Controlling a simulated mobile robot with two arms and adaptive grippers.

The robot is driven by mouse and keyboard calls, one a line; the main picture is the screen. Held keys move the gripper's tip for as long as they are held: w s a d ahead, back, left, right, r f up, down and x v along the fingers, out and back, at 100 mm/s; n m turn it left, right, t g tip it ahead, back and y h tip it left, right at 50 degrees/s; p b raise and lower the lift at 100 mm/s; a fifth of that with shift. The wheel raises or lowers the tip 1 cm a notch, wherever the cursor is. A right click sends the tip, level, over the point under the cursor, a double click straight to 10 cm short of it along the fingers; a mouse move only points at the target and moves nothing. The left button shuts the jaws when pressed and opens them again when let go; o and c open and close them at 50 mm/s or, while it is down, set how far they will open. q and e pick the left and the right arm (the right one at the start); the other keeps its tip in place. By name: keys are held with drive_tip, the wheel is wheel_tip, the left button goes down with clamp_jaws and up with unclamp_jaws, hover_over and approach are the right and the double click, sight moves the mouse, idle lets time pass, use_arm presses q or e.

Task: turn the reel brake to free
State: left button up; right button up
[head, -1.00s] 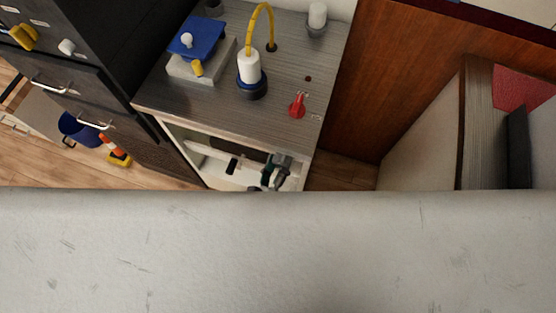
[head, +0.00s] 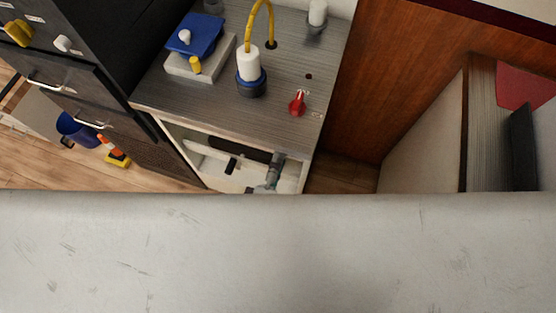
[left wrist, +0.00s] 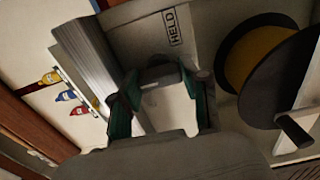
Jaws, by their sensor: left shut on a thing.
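My left gripper (head: 272,170) is inside the open front of the counter cabinet in the head view. In the left wrist view my left gripper (left wrist: 160,92) has its green-edged fingers on either side of a dark grey part (left wrist: 158,74), and is shut on it. That part looks like the reel brake, but its shape is mostly hidden by the fingers. A black reel with a yellow-brown winding (left wrist: 262,62) is to the right. My right gripper is not in view.
On the counter (head: 285,60) stand a white-and-blue cylinder with a yellow hose (head: 249,65), a blue-topped box (head: 194,35) and a red knob (head: 297,104). A dark drawer cabinet (head: 90,80) is left. The reel's flange is close to my gripper's right.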

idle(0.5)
use_arm(q)
drive_tip(key=o, duration=1.1)
drive_tip(key=shift+o, duration=0.2)
